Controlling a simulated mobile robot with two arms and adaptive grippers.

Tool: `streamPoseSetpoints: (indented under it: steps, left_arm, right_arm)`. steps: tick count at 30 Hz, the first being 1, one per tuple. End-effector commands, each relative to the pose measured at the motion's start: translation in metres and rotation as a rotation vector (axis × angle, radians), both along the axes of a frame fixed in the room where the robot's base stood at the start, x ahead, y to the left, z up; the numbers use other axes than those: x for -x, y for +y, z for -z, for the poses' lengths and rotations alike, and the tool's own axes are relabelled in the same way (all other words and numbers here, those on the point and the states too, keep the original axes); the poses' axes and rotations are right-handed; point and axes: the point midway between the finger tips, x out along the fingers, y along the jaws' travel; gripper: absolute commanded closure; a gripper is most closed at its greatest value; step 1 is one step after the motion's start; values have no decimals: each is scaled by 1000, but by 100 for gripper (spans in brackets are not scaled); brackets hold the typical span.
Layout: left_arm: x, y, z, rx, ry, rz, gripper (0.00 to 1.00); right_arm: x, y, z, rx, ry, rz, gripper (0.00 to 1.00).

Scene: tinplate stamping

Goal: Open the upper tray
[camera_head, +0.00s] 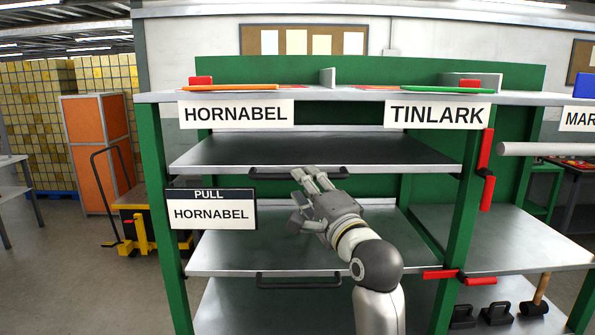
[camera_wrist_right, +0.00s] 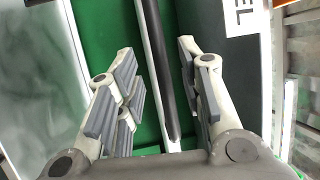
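The upper tray (camera_head: 230,150) is a dark flat shelf with a pale front edge, in the green rack below the HORNABEL label (camera_head: 236,113). Its black bar handle (camera_head: 268,174) runs along the front edge. My right gripper (camera_head: 311,176) is at this handle, covering part of it in the head view. In the right wrist view the black handle (camera_wrist_right: 172,90) runs between the spread fingers of the right gripper (camera_wrist_right: 156,58), with gaps on both sides. The fingers are open; I cannot tell how deep the bar lies between them. My left gripper is not in view.
A lower tray (camera_head: 230,255) with its own black handle (camera_head: 275,284) sits below. A PULL HORNABEL sign (camera_head: 212,209) hangs at the rack's left. Red levers (camera_head: 486,165) are on the right post. A mallet (camera_head: 537,300) and dark blocks (camera_head: 497,313) stand lower right.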

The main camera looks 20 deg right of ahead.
Motion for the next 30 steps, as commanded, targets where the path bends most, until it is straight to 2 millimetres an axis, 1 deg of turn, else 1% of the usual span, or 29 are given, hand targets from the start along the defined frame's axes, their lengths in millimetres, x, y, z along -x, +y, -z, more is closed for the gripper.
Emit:
streamPoseSetpoints:
  steps: [1,3,9,15,23,30]
  left_arm:
    - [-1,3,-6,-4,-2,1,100]
    - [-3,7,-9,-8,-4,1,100]
    - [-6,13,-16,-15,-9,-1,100]
    - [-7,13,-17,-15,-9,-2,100]
    - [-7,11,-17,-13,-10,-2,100]
    - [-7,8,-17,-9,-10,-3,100]
  right_arm:
    - [-8,1,-4,1,1,0,65]
    - [-18,2,-5,1,2,-1,65]
    - [-38,5,-8,1,1,-1,65]
    - [-45,5,-8,1,0,0,65]
    - [-46,6,-8,1,0,0,65]
    - [-46,5,-8,1,0,0,96]
